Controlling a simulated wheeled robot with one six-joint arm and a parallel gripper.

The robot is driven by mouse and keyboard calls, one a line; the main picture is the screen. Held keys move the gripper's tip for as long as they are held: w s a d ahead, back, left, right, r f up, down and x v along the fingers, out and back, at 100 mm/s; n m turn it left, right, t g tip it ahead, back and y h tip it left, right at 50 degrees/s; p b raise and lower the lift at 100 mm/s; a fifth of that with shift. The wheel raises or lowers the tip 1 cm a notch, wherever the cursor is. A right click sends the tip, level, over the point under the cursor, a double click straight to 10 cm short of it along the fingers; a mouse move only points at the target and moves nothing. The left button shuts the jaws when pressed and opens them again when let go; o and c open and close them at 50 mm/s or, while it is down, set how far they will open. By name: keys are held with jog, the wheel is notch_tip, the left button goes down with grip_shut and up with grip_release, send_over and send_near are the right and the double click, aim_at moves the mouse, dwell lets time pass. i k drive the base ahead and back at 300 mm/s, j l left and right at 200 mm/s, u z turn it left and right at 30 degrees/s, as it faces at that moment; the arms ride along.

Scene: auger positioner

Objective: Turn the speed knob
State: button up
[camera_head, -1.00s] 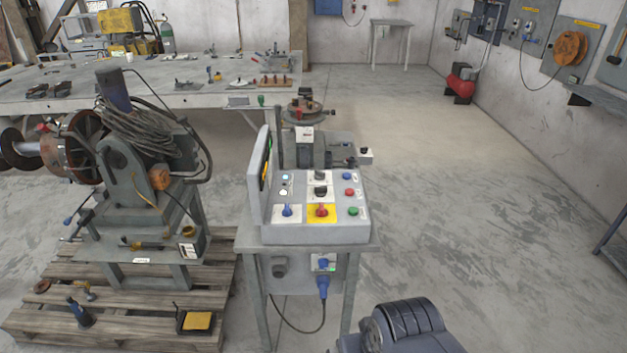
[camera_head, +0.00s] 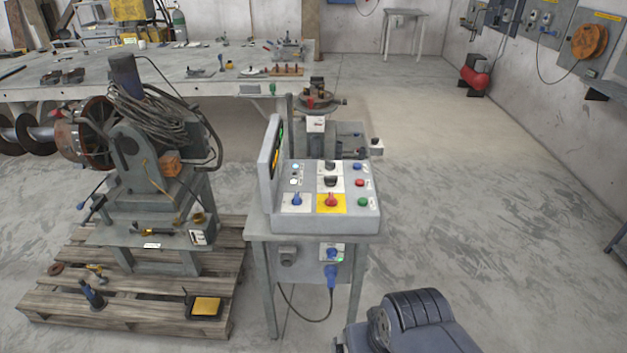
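A grey control box (camera_head: 325,226) stands on a small metal stand near the middle of the view. Its sloped top has two black knobs, an upper one (camera_head: 330,166) and a lower one (camera_head: 330,182). Below them are a blue switch (camera_head: 297,200) on a white plate and a red switch (camera_head: 331,201) on a yellow plate. The labels are too small to read, so I cannot tell which control is the speed knob. Part of my arm shows at the bottom right, apart from the box. My gripper is not in view.
A raised display panel (camera_head: 270,160) edges the box's left side. A blue plug (camera_head: 331,275) with a hanging cable is on the stand's front. Left, a machine stands on a wooden pallet (camera_head: 130,318). A turntable positioner (camera_head: 318,104) is behind.

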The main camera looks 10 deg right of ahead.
aim_at(330, 165)
jog(key=i, duration=1.5)
jog(key=j+u, duration=0.05)
jog(key=j, duration=0.05)
